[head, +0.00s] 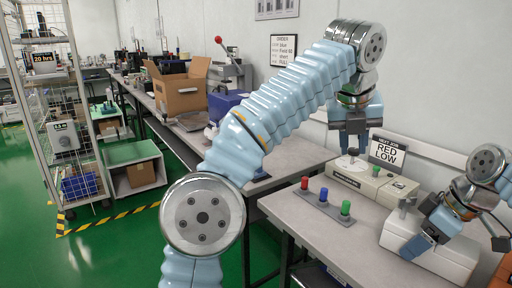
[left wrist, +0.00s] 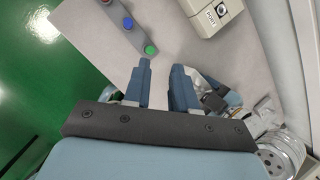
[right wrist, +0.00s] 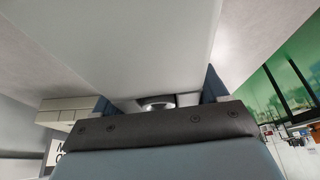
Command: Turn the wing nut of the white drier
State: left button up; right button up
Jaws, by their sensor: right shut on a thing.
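The white drier (head: 431,262) is a box at the right end of the bench. A grey wing nut (head: 406,204) appears to stand upright at its back left end. My right gripper (head: 424,240) is shut on the drier; in the right wrist view its fingers (right wrist: 157,97) lie on either side of the white body. A shiny round part shows between them, too cropped to name. My left gripper (head: 352,143) is open and empty, above the back of the bench, apart from the wing nut. Its parted fingers show in the left wrist view (left wrist: 160,82).
The front left of the bench is bare. An orange object (head: 501,243) is at the right edge.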

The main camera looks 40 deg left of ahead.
pick_arm(q)
jog(key=s+a+f+n+y, duration=0.1)
jog(key=s+a+f+n, duration=0.1)
jog(key=a+n, duration=0.6)
jog(key=s+a+f+n+y, duration=0.2)
jog(key=a+n, duration=0.5)
jog(key=a, duration=0.7)
jog(key=shift+s+a+f+n, duration=0.4)
jog(key=shift+s+f, duration=0.05)
jog(key=shift+s, duration=0.6)
jog(key=shift+o, duration=0.6)
